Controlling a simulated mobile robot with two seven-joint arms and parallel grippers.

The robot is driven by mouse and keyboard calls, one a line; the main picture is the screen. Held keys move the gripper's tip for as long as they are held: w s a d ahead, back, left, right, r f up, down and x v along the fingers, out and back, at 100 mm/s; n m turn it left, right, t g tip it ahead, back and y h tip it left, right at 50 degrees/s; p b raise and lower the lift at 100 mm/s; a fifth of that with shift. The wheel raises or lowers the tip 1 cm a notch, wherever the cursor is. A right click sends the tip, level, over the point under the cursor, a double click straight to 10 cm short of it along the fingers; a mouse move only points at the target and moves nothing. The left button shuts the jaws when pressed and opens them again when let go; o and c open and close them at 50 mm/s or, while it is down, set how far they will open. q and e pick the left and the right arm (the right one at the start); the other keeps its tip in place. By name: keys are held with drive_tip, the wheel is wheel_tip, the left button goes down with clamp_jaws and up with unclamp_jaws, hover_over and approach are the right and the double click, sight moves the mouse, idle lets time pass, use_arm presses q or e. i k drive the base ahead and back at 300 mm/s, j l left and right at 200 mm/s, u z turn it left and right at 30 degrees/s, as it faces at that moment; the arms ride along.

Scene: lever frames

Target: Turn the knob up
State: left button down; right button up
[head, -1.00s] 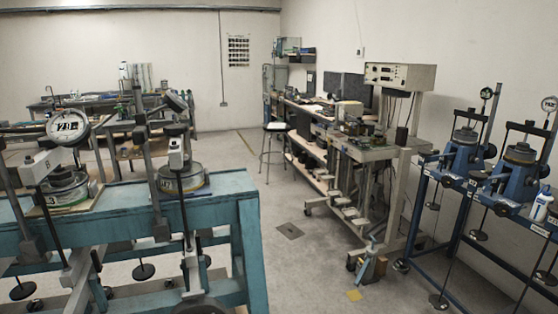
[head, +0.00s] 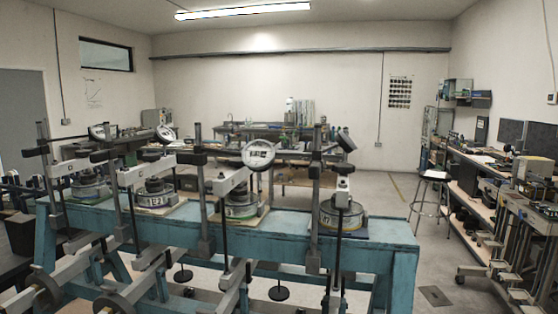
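No knob can be made out for certain in the head view. Close in front stands a teal bench (head: 385,236) carrying several test rigs with upright posts, weights and dial gauges. One round dial gauge (head: 258,155) faces me near the middle. A rig with a round cell (head: 341,214) stands at the bench's right end. Lever arms and dark round discs (head: 112,304) hang at the bench's front, at the lower left. Neither of my grippers is in view.
A stool (head: 431,196) stands before the long side bench (head: 470,185) at the right. Open floor (head: 440,270) lies between it and the teal bench. A back table (head: 290,157) runs along the far wall. A grey door (head: 24,120) is at the left.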

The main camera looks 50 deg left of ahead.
sight(236, 162)
drive_tip(key=u, duration=1.95)
